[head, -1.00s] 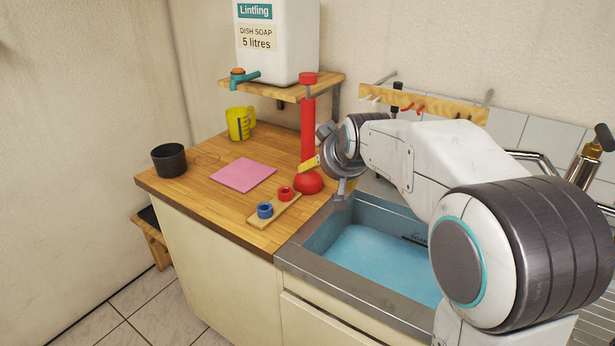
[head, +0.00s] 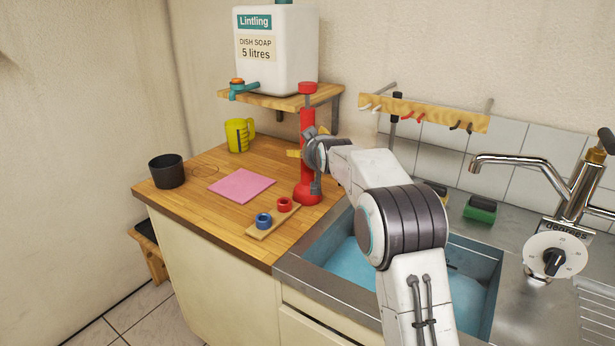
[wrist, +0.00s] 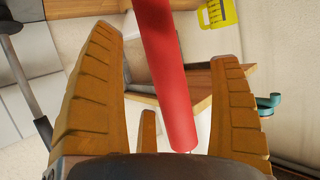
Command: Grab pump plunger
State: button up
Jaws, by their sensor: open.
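The red pump plunger (head: 307,185) stands upright on the wooden counter near the sink's edge, with a wide base, a long tube and a round red knob on top. My gripper (head: 303,151) is at the tube's middle height, its yellow fingers partly hidden by the tube and my wrist. In the wrist view the red tube (wrist: 165,65) runs between the two open yellow fingers, with gaps visible on both sides. I cannot tell whether any finger touches it.
A shelf (head: 265,99) with a soap container (head: 275,60) overhangs the plunger's top. A board (head: 262,232) with blue and red rings lies in front of it. A pink cloth (head: 242,185), yellow jug (head: 238,137) and dark pot (head: 167,171) are left. The sink (head: 470,265) is right.

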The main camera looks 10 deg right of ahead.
jog(key=shift+d+p+x, duration=0.2)
jog(key=shift+p+x, duration=1.85)
jog(key=shift+x, duration=0.5)
jog(key=shift+f, duration=0.15)
jog(key=shift+c, duration=0.2)
jog(key=c, duration=1.2)
jog(key=shift+c, duration=0.6)
jog(key=shift+r, duration=0.25)
